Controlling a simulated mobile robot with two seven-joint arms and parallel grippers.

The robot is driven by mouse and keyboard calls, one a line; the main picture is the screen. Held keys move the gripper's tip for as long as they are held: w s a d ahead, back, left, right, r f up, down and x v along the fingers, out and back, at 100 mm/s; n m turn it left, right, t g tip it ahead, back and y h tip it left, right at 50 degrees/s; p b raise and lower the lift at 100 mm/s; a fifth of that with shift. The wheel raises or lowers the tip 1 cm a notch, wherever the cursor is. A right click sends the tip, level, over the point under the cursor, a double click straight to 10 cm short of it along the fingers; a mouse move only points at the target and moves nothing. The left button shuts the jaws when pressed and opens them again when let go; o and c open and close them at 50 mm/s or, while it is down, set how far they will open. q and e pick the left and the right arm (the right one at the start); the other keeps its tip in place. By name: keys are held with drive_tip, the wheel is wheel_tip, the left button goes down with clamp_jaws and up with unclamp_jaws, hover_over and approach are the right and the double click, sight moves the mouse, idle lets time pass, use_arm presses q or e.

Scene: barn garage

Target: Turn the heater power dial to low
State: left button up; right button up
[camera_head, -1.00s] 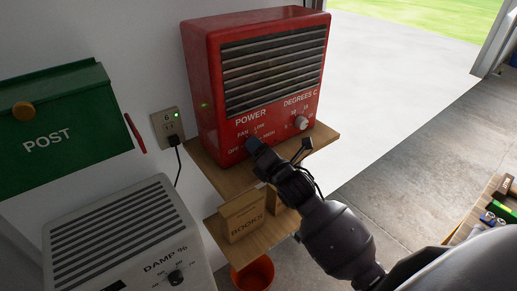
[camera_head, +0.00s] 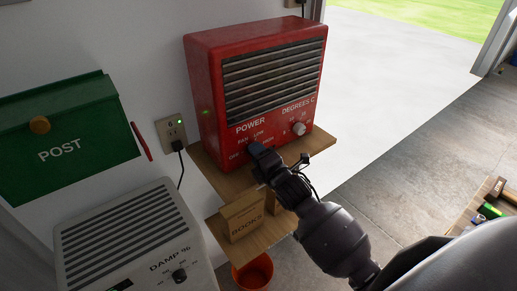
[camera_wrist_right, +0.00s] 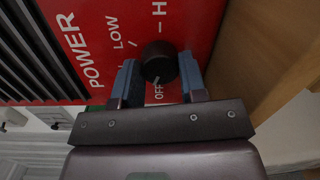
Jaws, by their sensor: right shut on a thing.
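The red heater (camera_head: 208,95) stands on a wooden shelf against the wall. Its front has a POWER dial at the lower left and a DEGREES C dial (camera_head: 299,128) at the lower right. My right gripper (camera_head: 257,150) is at the POWER dial and mostly hides it in the head view. In the right wrist view the black POWER dial (camera_wrist_right: 159,62) sits between the two blue fingertips of my right gripper (camera_wrist_right: 159,70), which is shut on it. A pale mark shows at the dial's edge beside OFF; I cannot tell whether it is the pointer. My left gripper is out of view.
The wooden shelf (camera_head: 322,142) extends under the heater. A BOOKS box (camera_head: 243,217) stands on a lower shelf, with an orange bucket (camera_head: 254,274) below. A green POST box (camera_head: 65,155), a wall outlet (camera_head: 173,133) and a pale DAMP % unit (camera_head: 130,245) are left.

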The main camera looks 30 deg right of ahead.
drive_tip(key=shift+r+m+p, duration=0.15)
drive_tip(key=shift+m+p, duration=0.55)
drive_tip(key=shift+m, duration=0.2)
drive_tip(key=shift+m+p, duration=0.4)
drive_tip(key=shift+m, duration=0.1)
drive_tip(key=shift+m+g+p, duration=0.3)
drive_tip(key=shift+m+p, duration=0.45)
drive_tip(key=shift+m, duration=1.25)
drive_tip(key=m+y, duration=0.1)
drive_tip(key=m, duration=0.4)
drive_tip(key=shift+d, duration=0.1)
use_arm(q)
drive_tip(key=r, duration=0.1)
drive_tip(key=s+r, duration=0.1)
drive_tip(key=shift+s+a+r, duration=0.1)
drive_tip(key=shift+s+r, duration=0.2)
use_arm(e)
drive_tip(key=m+y, duration=0.1)
drive_tip(key=m, duration=0.4)
drive_tip(key=shift+m, duration=0.4)
drive_tip(key=o, duration=0.9)
